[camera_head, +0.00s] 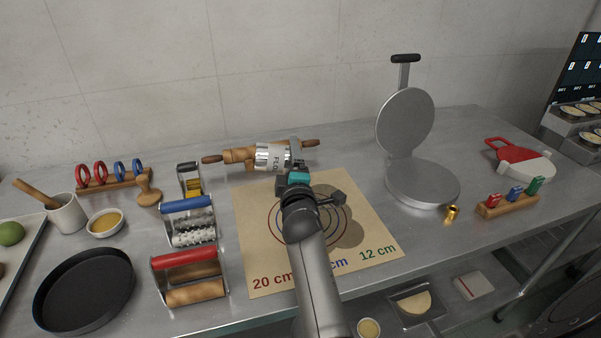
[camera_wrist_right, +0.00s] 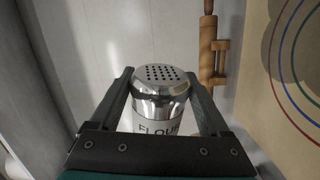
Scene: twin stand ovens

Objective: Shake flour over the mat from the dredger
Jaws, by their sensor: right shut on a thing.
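The flour dredger (camera_head: 271,157) is a silvery can with a pale FLOUR label. The tan mat (camera_head: 258,275) lies flat, with coloured rings and size marks. My arm hides part of it, and grey round patches darken it. No falling flour is visible. My left gripper is not in view.
A wooden rolling pin (camera_head: 232,155) lies behind the mat. Roller tools (camera_head: 192,258) stand left of it, beyond them a black pan (camera_head: 84,290) and a bowl (camera_head: 105,223). An open round iron (camera_head: 422,182) and a small brass piece (camera_head: 451,214) stand to the right.

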